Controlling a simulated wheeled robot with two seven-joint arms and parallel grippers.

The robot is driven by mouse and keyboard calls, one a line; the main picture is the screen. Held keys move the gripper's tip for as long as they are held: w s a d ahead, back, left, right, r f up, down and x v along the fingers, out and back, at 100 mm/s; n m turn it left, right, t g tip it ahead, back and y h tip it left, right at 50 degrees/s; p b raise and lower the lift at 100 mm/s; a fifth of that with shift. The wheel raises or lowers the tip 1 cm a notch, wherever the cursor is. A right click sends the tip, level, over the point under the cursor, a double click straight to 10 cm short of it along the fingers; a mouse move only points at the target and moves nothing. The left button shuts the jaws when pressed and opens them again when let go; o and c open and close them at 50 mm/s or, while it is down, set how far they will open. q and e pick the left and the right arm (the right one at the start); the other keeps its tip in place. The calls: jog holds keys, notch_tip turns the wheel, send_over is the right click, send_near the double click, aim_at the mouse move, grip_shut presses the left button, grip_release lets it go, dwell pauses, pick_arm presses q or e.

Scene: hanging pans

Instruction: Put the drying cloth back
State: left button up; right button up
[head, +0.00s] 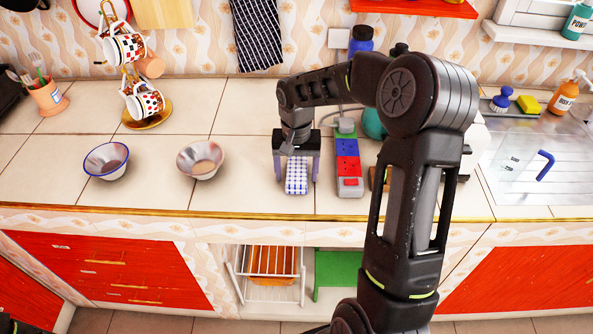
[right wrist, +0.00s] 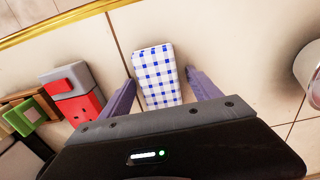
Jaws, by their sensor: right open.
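A folded blue-and-white checked cloth (head: 297,174) lies on the tiled counter near its front edge. My right gripper (head: 297,180) is open above it and points down, with one finger on each side of the cloth. In the right wrist view the cloth (right wrist: 158,72) lies between the two spread fingers (right wrist: 160,80), with its far end reaching past the fingertips. A gap shows on the right side; whether the left finger touches it I cannot tell. A dark striped cloth (head: 257,32) hangs on the wall at the back.
A red, blue and grey block-like object (head: 348,165) stands close right of the cloth. Two bowls, one blue-rimmed (head: 106,160) and one plain (head: 200,159), stand to the left. A mug rack (head: 147,114) is behind them. The sink (head: 530,150) is at right; my right arm hides part of the counter.

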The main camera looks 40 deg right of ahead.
aim_at(296, 170)
notch_tip(296, 170, up, 12)
jog(key=b, duration=0.1)
